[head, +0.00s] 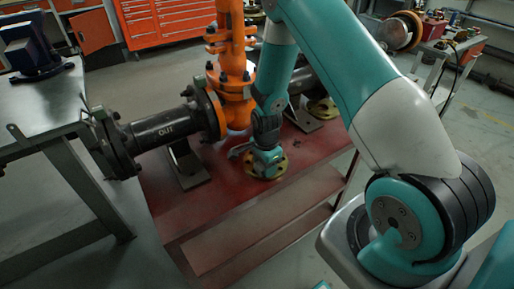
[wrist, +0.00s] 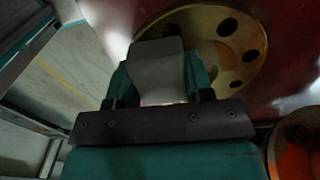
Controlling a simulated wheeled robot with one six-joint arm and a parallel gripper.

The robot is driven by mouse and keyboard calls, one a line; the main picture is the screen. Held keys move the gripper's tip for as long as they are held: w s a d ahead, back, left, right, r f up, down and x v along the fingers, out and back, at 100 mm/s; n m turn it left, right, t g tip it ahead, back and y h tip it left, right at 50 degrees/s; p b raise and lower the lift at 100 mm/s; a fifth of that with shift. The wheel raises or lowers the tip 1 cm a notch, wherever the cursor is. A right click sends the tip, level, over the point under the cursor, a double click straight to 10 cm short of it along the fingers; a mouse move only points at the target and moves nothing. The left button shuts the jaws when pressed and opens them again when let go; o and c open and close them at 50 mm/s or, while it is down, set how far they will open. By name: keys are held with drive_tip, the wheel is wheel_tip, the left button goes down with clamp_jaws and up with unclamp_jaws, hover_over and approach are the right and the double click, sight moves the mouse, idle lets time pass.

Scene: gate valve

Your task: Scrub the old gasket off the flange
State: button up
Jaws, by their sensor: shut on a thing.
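My gripper (wrist: 157,82) is shut on a flat grey tool (wrist: 160,66), which shows between its two teal fingers in the wrist view. The tool overlaps the left part of a brass-yellow flange ring (wrist: 238,68) with several dark bolt holes. I cannot tell whether the tool touches the ring. In the head view my gripper (head: 266,158) is over a yellow flange (head: 280,171) on the red bench and hides much of it. Old gasket cannot be made out on the visible part.
An orange gate valve (head: 232,75) stands behind my gripper, with a black pipe marked OUT (head: 163,128) to its left. The red bench (head: 215,205) is clear in front. A metal table (head: 45,100) stands at left.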

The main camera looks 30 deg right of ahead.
sight(261, 165)
drive_tip(key=shift+a+r, duration=0.4)
drive_tip(key=shift+a+r+p, duration=0.2)
drive_tip(key=shift+a+p, duration=0.1)
wheel_tip(261, 165, up, 7)
drive_tip(key=p, duration=0.5)
drive_tip(key=shift+d+f, duration=0.1)
